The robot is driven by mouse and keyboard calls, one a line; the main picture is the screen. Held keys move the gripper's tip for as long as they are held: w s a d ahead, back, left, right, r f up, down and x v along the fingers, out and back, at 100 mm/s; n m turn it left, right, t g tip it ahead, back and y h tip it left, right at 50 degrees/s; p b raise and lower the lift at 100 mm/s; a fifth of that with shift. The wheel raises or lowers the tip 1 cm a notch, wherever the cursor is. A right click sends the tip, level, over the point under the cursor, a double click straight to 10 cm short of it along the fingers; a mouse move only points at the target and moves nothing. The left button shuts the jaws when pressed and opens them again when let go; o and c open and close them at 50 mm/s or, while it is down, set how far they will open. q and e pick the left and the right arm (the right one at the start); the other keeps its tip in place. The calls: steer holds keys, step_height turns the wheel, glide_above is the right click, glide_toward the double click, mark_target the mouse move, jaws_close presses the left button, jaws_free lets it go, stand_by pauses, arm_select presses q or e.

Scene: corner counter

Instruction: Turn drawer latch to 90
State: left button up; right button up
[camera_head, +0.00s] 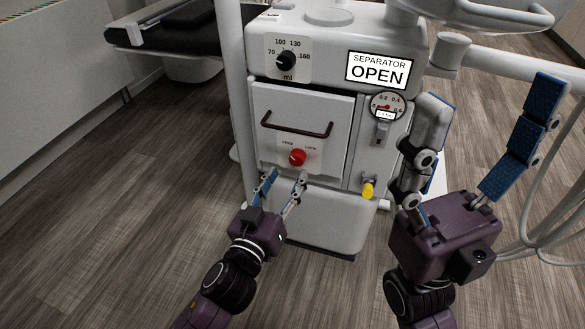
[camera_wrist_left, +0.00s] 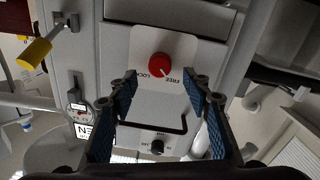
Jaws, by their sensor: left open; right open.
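The drawer latch is a round red knob (camera_head: 297,157) on a pale plate marked FREE and LOCK, low on the white drawer front (camera_head: 270,105). The red knob also shows in the left wrist view (camera_wrist_left: 160,66), upside down, beyond the fingers. My left gripper (camera_head: 285,178) is open just below and in front of the knob, apart from it. In the left wrist view its fingers (camera_wrist_left: 158,88) stand on either side of the knob plate, with nothing between them. My right gripper (camera_head: 490,130) is open and empty at the right, in front of the machine's right side.
A dark drawer handle (camera_head: 297,124) sits above the knob. A black dial (camera_head: 286,61), a gauge (camera_head: 387,106) and a sign reading SEPARATOR OPEN (camera_head: 378,71) are higher up. A yellow-tipped lever (camera_head: 368,189) is lower right. Hoses (camera_head: 545,235) hang at the right.

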mark_target(295, 161)
arm_select(q)
steer(key=shift+b+x, duration=0.5)
steer(key=shift+x, duration=1.8)
steer(key=shift+c, duration=0.7)
steer(key=c, duration=1)
